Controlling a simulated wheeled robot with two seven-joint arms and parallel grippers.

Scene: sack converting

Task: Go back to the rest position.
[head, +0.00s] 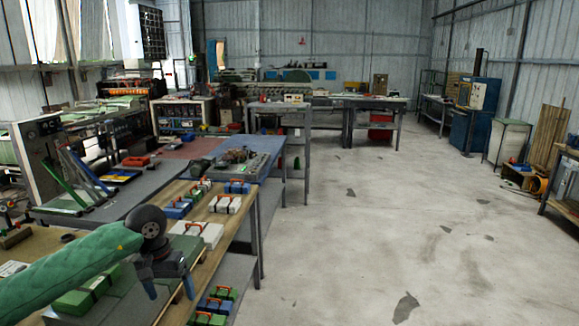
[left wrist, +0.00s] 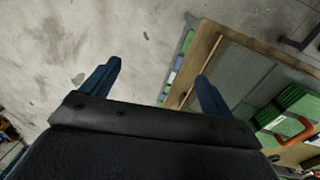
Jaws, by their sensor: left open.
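My left arm, in a green sleeve, comes in from the left in the head view. My left gripper (head: 168,285) has blue fingers that point down, above the right part of the wooden-topped bench (head: 233,207). In the left wrist view the two blue fingers of the left gripper (left wrist: 150,88) stand wide apart with nothing between them. Below them are the grey floor and the bench edge. My right gripper shows in neither view.
Several green, blue and white cases with orange handles lie on the bench; one green case (left wrist: 290,110) shows in the left wrist view. A grey-topped table (head: 110,200) stands beyond. Open concrete floor (head: 380,230) lies to the right.

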